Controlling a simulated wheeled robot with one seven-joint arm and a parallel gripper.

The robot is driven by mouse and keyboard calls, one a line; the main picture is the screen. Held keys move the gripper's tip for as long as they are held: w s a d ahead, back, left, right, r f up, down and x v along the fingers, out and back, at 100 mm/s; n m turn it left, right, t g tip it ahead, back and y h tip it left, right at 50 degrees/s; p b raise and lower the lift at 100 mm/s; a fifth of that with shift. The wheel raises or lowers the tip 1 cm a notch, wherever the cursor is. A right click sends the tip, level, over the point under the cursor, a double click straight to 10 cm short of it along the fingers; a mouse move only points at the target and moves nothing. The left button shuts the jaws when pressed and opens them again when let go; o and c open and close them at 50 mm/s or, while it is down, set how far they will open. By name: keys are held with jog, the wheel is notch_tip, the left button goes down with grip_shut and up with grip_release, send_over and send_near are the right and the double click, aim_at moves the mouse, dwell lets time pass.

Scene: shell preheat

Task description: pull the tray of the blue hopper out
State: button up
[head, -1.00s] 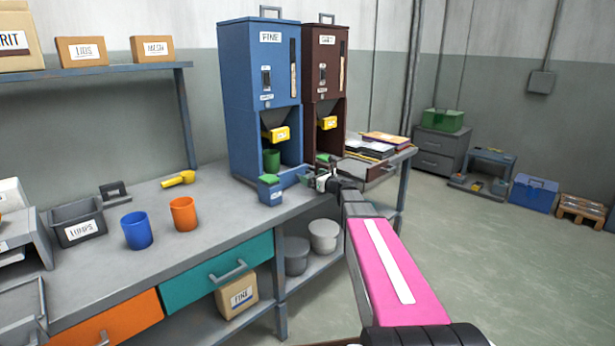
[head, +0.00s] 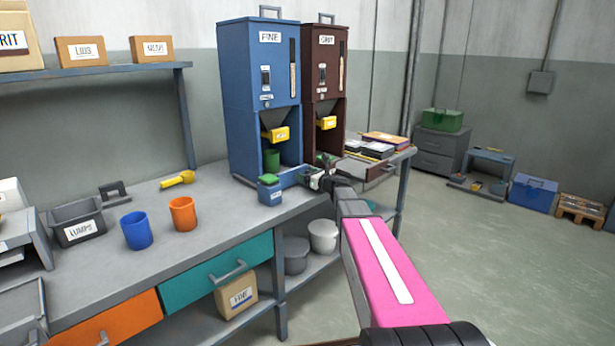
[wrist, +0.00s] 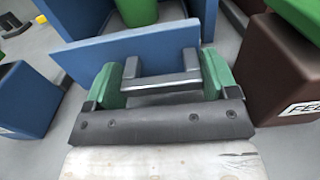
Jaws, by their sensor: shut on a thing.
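The blue hopper (head: 240,125), labelled FINE, stands on the workbench. Its tray (head: 290,178) is low at its base; the blue front panel shows in the wrist view (wrist: 130,50), with a grey bar handle (wrist: 160,83). My gripper (head: 316,179) is at the tray front. In the wrist view its green fingers (wrist: 163,82) are shut on the handle. A green cup (head: 272,160) stands in the hopper's opening, partly seen behind the panel in the wrist view. How far the tray sticks out is hard to tell.
A blue jar with a green lid (head: 269,190) stands left of my gripper. A brown jar (wrist: 285,75) is close on the right. The brown hopper (head: 325,60) stands beside the blue one. Orange (head: 183,213) and blue (head: 136,230) cups are further left on the bench.

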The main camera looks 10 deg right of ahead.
jog(key=v, duration=2.2)
jog(key=shift+s+d, duration=0.1)
jog(key=shift+s, duration=0.05)
jog(key=o, duration=1.2)
jog(key=v, duration=1.1)
